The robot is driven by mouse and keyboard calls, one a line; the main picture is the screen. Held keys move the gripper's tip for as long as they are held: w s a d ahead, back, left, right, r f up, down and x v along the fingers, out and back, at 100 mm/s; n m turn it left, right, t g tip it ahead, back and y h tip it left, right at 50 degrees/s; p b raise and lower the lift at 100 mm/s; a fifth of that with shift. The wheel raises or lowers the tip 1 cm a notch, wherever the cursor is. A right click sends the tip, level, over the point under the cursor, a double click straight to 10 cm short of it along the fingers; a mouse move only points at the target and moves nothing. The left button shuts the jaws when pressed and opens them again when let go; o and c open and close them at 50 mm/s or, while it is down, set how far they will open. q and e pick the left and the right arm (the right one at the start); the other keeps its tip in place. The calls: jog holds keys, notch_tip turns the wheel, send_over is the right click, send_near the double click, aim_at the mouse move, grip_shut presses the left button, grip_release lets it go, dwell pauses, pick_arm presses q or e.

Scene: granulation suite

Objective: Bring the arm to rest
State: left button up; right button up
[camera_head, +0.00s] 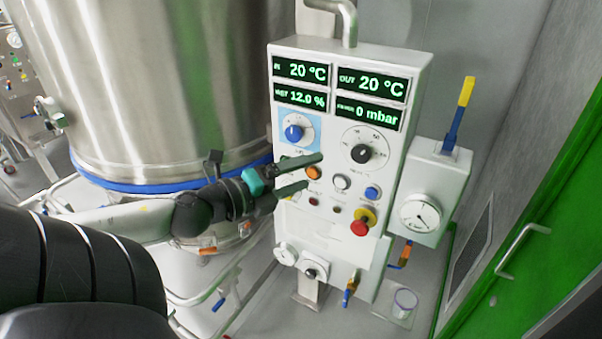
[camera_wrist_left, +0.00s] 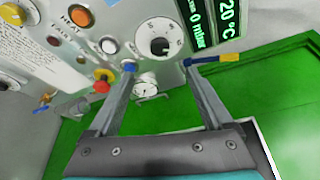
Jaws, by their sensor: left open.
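My left gripper (camera_head: 302,174) is open and empty in front of the control panel (camera_head: 325,240), level with its row of buttons. Its fingers overlap the area by the orange button (camera_head: 313,172) in the head view; whether they touch the panel I cannot tell. In the left wrist view the two open fingers (camera_wrist_left: 160,75) point toward the panel, with nothing between them but the background and a small gauge. My left arm (camera_head: 120,222) reaches in from the left. My right gripper is not in view.
A large steel vessel (camera_head: 160,80) stands behind my left arm. The panel has a blue knob (camera_head: 294,132), a black knob (camera_head: 362,153) and a red emergency button (camera_head: 360,228). A gauge box (camera_head: 436,185) with a yellow-and-blue lever (camera_head: 459,115) is to the right. A green door (camera_head: 555,235) is at far right.

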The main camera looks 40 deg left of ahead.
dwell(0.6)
